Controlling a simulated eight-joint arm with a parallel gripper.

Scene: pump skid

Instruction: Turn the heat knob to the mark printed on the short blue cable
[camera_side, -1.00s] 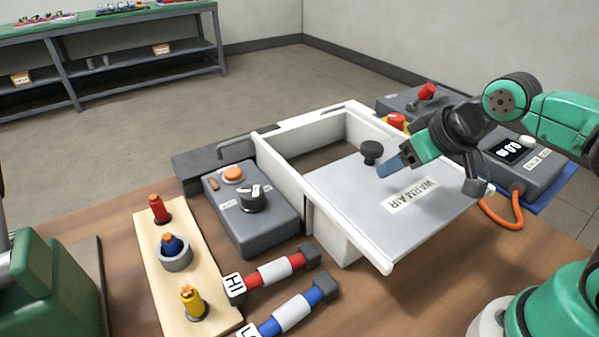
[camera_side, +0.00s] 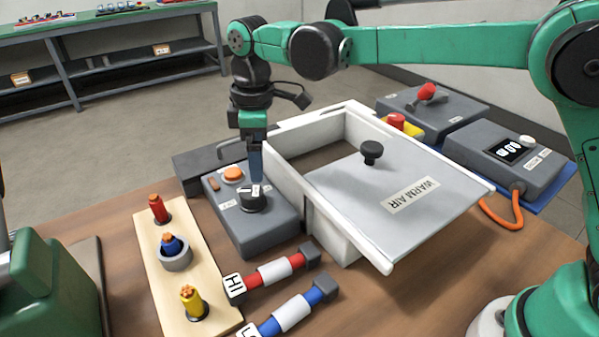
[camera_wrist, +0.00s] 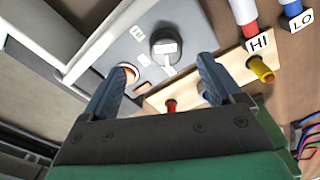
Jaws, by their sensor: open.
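The heat knob (camera_side: 254,197), black with a white pointer plate, sits on a grey control box (camera_side: 262,230) beside an orange button. In the wrist view the knob (camera_wrist: 166,46) lies ahead of the fingers. My gripper (camera_side: 256,180) points down just above the knob in the side view; its blue fingers (camera_wrist: 160,90) are apart with nothing between them. The short blue cable (camera_side: 292,312) lies at the front with a white sleeve and a tag, cut off by the picture edge; in the wrist view a blue cable's tag (camera_wrist: 297,17) reads LO.
A red cable (camera_side: 273,272) tagged HI lies beside the blue one. A wooden board (camera_side: 152,245) with red, blue and yellow terminals stands left. The white WARM AIR box (camera_side: 335,240), with a black lid knob (camera_side: 371,152), stands close right of the control box.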

